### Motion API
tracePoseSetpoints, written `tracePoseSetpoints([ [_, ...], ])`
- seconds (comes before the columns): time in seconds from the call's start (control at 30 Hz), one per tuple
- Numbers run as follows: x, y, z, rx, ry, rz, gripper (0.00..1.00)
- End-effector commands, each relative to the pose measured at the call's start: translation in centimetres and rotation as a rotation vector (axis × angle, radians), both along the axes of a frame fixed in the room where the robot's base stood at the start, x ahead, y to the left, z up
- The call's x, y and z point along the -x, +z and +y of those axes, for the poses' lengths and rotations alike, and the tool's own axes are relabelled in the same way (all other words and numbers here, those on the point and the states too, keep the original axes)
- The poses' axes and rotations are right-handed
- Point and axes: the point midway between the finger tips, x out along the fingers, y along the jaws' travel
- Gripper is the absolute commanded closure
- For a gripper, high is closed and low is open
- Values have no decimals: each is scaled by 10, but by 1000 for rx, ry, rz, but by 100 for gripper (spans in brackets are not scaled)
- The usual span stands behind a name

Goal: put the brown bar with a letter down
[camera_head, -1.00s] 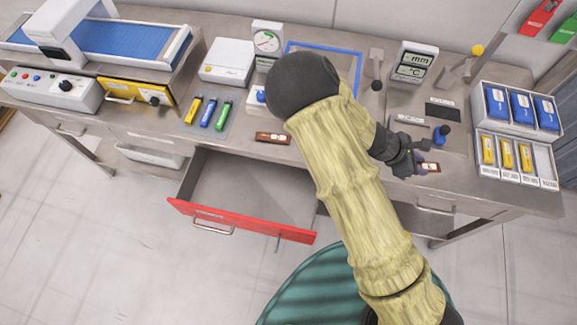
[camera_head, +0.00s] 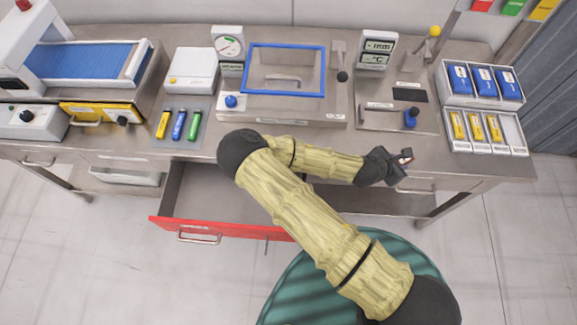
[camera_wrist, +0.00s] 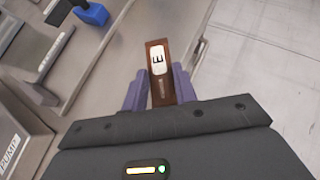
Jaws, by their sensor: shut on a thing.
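The brown bar (camera_wrist: 157,88) has a white label with a black letter that looks like an E. It stands between the two purple fingers of my gripper (camera_wrist: 159,90), which is shut on it, and its far end sticks out past the fingertips. In the head view my gripper (camera_head: 398,162) is at the front edge of the bench, right of centre, with a small part of the bar (camera_head: 406,153) showing. My arm hides part of the bench front.
The grey bench (camera_head: 335,140) has a blue-framed clear box (camera_head: 285,95) at the middle. A tool plate with a blue knob (camera_head: 411,118) is close behind my gripper. White trays (camera_head: 513,138) hold packs at the right. A red-fronted drawer (camera_head: 222,231) stands open below.

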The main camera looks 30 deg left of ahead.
Motion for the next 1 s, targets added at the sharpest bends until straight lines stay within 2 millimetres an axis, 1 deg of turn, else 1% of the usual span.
tracePoseSetpoints([
  [0.03, -3, -1, -6, -2, 30, 0, 98],
  [0.13, -14, 0, -15, -5, 119, -2, 98],
  [0.27, -28, 6, -29, -6, 237, -3, 98],
  [0.53, -53, 31, -54, -4, 463, -3, 98],
  [0.7, -60, 43, -61, -2, 549, 1, 98],
  [1.0, -60, 44, -61, 0, 561, 3, 98],
])
